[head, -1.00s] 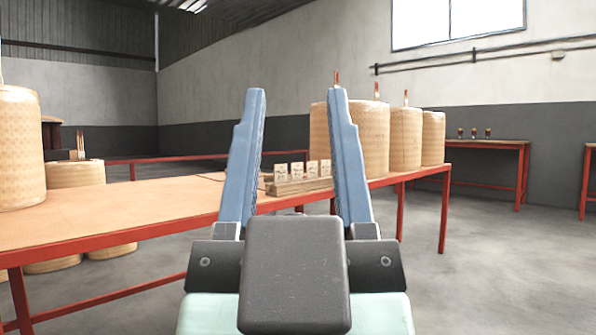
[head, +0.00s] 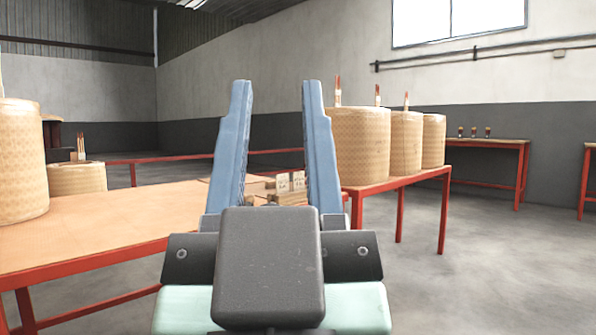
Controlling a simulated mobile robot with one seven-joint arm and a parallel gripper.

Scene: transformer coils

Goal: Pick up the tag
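Small pale tags (head: 283,182) with dark marks stand upright in a wooden holder (head: 290,198) at the right end of the long table. Two of them show between my fingers; my right finger covers the spot where others stood. My gripper (head: 277,88) is open, with its two blue fingers pointing up and away. It has nothing between its fingertips. The tags appear in the gap between the fingers, beyond the gripper body. I cannot tell how far the fingers are from them. The lower part of the holder is hidden by the gripper.
The orange-topped table (head: 120,225) has a red frame and is mostly clear. A large wrapped coil (head: 22,165) stands at its left. Several wrapped coils (head: 362,145) stand at the right on a red-framed table. Open floor (head: 480,270) lies at the right.

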